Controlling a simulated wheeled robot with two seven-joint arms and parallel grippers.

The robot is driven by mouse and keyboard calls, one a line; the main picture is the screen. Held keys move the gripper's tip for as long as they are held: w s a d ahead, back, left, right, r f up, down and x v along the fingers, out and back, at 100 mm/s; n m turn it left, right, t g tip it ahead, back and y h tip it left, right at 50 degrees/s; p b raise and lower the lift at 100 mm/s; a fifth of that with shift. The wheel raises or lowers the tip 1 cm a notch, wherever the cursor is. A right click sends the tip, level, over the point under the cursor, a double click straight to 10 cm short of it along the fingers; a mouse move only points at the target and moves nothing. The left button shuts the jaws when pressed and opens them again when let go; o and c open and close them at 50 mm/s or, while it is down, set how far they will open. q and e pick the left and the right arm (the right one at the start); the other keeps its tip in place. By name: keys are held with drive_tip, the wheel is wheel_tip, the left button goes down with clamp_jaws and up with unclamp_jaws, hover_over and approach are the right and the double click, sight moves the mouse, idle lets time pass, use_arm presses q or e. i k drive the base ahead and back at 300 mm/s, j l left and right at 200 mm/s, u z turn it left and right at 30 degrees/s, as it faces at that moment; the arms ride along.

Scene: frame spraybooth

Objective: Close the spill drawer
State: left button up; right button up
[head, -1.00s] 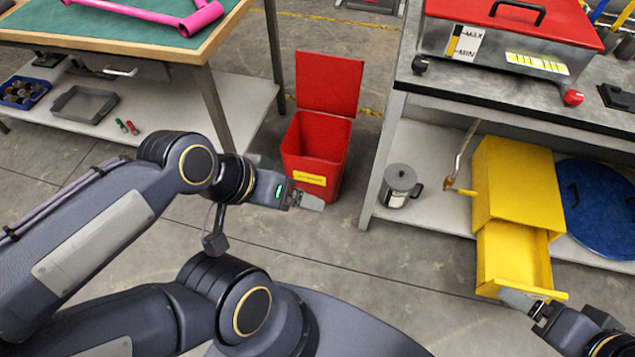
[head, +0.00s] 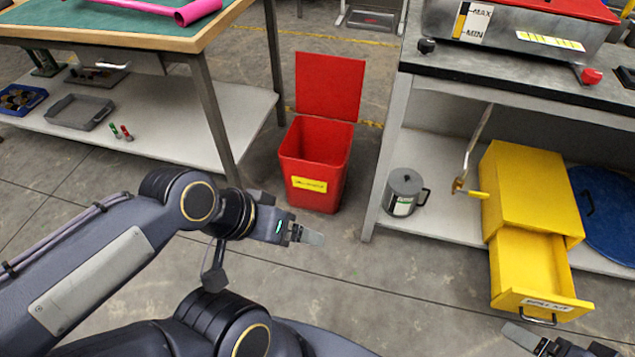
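The yellow spill drawer (head: 541,301) is pulled out of its yellow cabinet (head: 522,189), which stands on the lower shelf of the right bench. The drawer front has a white label and a dark handle. My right gripper (head: 522,337) is at the bottom right, just below and in front of the drawer front. It looks apart from the drawer, and I cannot tell whether its fingers are open. My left gripper (head: 312,237) hangs in the middle over the floor, away from the drawer. Its fingers are seen from the side, so their opening is unclear.
A red bin (head: 316,160) with its lid up stands between the benches. A grey can (head: 403,192) and a blue round lid (head: 607,215) flank the cabinet on the lower shelf (head: 436,220). The floor before the drawer is free.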

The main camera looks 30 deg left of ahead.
sight(530, 275)
drive_tip(key=i+l+z, duration=0.3)
drive_tip(key=i+l, duration=0.35)
drive_tip(key=l, duration=0.15)
